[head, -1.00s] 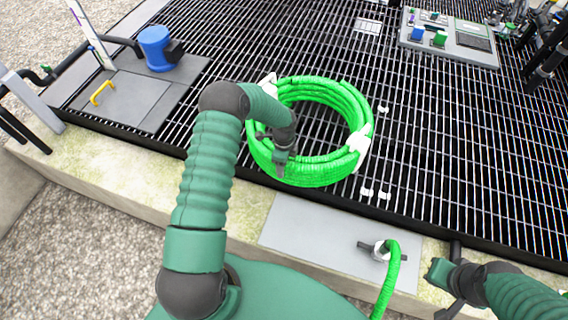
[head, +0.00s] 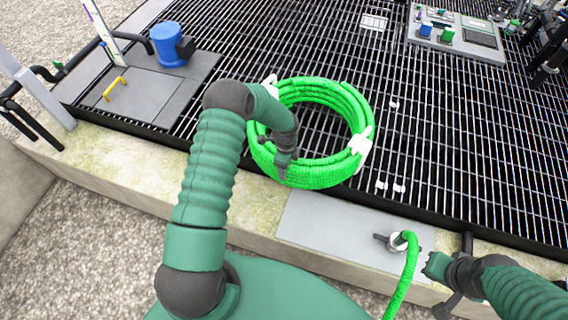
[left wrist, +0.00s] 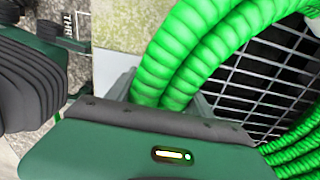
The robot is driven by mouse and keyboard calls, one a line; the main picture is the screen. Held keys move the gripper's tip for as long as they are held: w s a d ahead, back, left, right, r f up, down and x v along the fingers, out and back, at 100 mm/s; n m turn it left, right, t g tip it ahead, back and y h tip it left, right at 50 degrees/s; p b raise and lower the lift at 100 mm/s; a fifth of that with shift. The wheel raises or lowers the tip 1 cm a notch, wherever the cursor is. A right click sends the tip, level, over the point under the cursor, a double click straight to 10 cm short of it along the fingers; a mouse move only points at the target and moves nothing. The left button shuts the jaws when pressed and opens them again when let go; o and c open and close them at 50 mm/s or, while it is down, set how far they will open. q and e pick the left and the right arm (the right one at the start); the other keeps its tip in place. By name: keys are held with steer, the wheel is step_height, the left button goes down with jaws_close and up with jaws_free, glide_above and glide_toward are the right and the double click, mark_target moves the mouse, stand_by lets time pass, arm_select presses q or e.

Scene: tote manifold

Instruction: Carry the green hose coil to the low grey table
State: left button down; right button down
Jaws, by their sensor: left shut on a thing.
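The green hose coil (head: 340,112) shows in the head view above the black grating, bound with white ties. I cannot tell how high it is held. My left gripper (head: 283,165) is shut on the near left part of the coil. In the left wrist view the green hose strands (left wrist: 195,50) run between its fingers, which are partly hidden by the gripper body. My right gripper (head: 440,280) is at the lower right, apart from the coil; its jaws are unclear. I cannot tell any low grey table for certain.
A grey plate (head: 320,225) lies on the pale kerb, with a green hose (head: 405,280) and white fitting at its right. A grey hatch (head: 140,100) with a yellow handle and blue motor is at left. A grey panel (head: 455,45) stands far right. Gravel lies in front.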

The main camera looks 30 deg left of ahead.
arm_select(q)
steer(key=shift+s, duration=0.1)
arm_select(e)
steer(key=shift+s, duration=0.1)
arm_select(q)
steer(key=shift+c, duration=1.6)
jaws_free()
steer(key=shift+d, duration=0.15)
arm_select(e)
steer(key=shift+d, duration=0.1)
arm_select(q)
steer(key=shift+r, duration=0.1)
step_height(320, 180, up, 16)
steer(key=p, duration=0.2)
steer(key=shift+r, duration=0.25)
arm_select(e)
steer(key=shift+w+v, duration=0.25)
steer(key=shift+v, duration=0.95)
steer(key=c, duration=2.2)
jaws_free()
steer(key=shift+r, duration=0.1)
